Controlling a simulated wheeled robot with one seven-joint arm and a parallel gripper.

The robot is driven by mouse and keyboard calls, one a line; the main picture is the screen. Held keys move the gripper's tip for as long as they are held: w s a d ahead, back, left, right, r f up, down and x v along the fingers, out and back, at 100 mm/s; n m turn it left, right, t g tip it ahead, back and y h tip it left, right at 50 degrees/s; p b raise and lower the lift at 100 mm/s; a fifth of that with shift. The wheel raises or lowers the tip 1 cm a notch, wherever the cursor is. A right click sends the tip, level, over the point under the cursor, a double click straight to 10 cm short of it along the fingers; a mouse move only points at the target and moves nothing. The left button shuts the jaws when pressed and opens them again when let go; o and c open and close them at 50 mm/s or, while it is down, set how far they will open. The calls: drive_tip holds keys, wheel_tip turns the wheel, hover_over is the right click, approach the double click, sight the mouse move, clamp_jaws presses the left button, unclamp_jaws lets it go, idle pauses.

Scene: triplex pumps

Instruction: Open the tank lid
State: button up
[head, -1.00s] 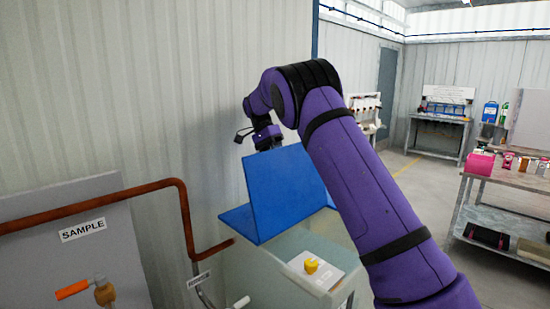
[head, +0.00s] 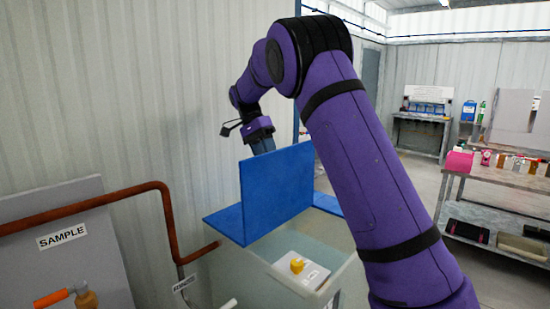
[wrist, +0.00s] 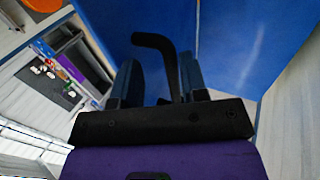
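The blue tank lid (head: 275,192) stands raised, roughly upright, above the glassy tank (head: 255,285). Flat blue parts of the tank top (head: 224,223) show beside its base. My gripper (head: 263,146) is at the far side of the lid, near its upper edge; the lid partly hides the fingers. In the wrist view, the two fingers (wrist: 160,82) are apart, with a black bent bar, apparently a handle (wrist: 158,42), between them, close to the right finger. Blue lid surface (wrist: 140,18) fills much of that view. Firm contact cannot be told.
A brown pipe (head: 165,200) and a grey SAMPLE panel (head: 65,250) are at the left. A corrugated wall is close behind. A shelf bench (head: 490,175) stands at the right.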

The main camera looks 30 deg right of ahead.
drive_tip(key=s, duration=0.6)
drive_tip(key=s+a, duration=0.1)
drive_tip(key=s, duration=0.1)
drive_tip(key=shift+s+a+r, duration=0.1)
drive_tip(key=shift+s+r, duration=0.4)
drive_tip(key=s+r+n+t+y, duration=0.1)
drive_tip(key=s+r+n+t, duration=0.2)
drive_tip(key=s, duration=0.4)
drive_tip(key=s+r+n+t+y, duration=0.15)
drive_tip(key=s+n, duration=0.25)
drive_tip(key=s, duration=0.4)
drive_tip(key=s+a+f+n+t, duration=0.1)
drive_tip(key=s+n+t, duration=0.2)
drive_tip(key=s, duration=0.5)
drive_tip(key=s+a+f+n+t, duration=0.2)
drive_tip(key=s+n+t, duration=0.1)
drive_tip(key=s, duration=0.4)
drive_tip(key=shift+s+n, duration=0.4)
drive_tip(key=shift+n, duration=0.1)
drive_tip(key=shift+w+a+h, duration=0.1)
drive_tip(key=shift+h, duration=0.15)
